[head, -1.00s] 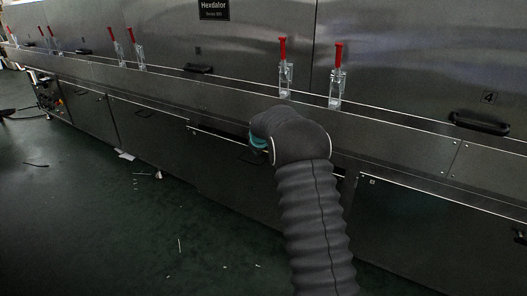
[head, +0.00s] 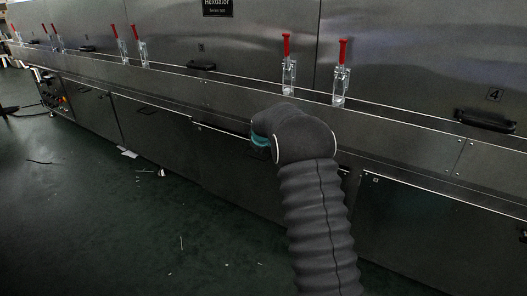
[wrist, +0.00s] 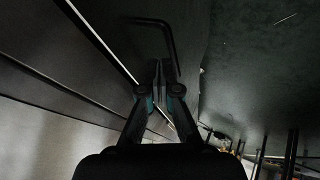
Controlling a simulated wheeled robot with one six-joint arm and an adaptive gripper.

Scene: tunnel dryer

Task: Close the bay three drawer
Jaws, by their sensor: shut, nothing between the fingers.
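The bay three drawer (head: 225,168) is the dark front panel under the long rail, partly hidden behind my arm in the head view. Its bright top edge appears to stand slightly proud of the machine; how far is hard to tell. In the wrist view the drawer front (wrist: 118,38) is dark, with a black bar handle (wrist: 170,38). My gripper (wrist: 158,68) is shut and empty, its fingertips close to the drawer front beside the handle. I cannot tell whether they touch. In the head view my gripper's fingers are hidden by the wrist.
Another drawer front (head: 440,235) is at the right, and more fronts with handles (head: 148,110) run left. Red-handled clamps (head: 288,75) stand above the rail (head: 400,125).

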